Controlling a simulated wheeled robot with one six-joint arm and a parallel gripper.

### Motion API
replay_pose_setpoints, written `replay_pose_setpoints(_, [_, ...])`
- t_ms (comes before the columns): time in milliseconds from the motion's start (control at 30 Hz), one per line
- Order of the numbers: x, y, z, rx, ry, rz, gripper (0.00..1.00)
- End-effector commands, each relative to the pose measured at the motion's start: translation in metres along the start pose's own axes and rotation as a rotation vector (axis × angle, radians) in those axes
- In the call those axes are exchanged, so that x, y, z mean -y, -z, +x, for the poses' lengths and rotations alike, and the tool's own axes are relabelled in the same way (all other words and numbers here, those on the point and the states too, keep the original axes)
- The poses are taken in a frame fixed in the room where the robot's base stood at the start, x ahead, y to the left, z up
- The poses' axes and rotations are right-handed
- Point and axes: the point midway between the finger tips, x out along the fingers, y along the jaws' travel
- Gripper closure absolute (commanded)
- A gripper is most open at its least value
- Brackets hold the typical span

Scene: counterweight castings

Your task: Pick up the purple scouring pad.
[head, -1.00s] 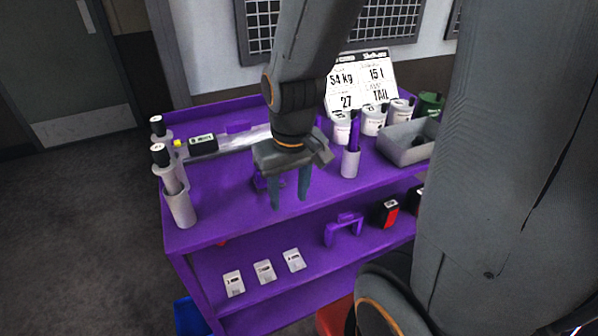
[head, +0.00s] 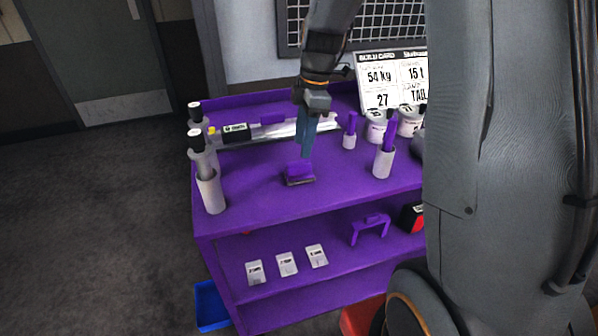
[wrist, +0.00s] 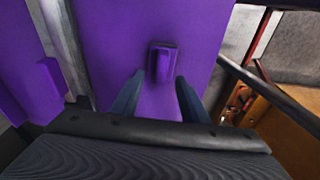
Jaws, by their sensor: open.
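The purple scouring pad (head: 299,170), a small purple block with a grip on top and a dark flat base, lies on the purple cart's top shelf (head: 255,195). In the wrist view the pad (wrist: 163,62) lies ahead of the fingertips, roughly centred between them. My gripper (head: 306,150) is open and empty, just behind and above the pad in the head view, with its fingers nearly in line. In the wrist view my gripper (wrist: 158,92) has a finger on either side, with purple shelf between them. I see no contact with the pad.
White canisters (head: 208,180) stand at the shelf's left end. A grey cup with a purple item (head: 383,160) stands right of the pad. The shelf in front of the pad is clear.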

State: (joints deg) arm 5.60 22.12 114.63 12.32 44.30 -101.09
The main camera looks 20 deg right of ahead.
Motion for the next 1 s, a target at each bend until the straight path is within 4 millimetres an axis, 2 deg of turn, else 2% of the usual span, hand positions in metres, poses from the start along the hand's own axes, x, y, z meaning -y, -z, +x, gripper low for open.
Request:
replay_pose_setpoints(700, [0.004,0.001,0.071,0.000,0.002,-0.005,0.59])
replay_pose_setpoints(1000, [0.003,0.001,0.075,0.000,0.000,-0.005,0.59])
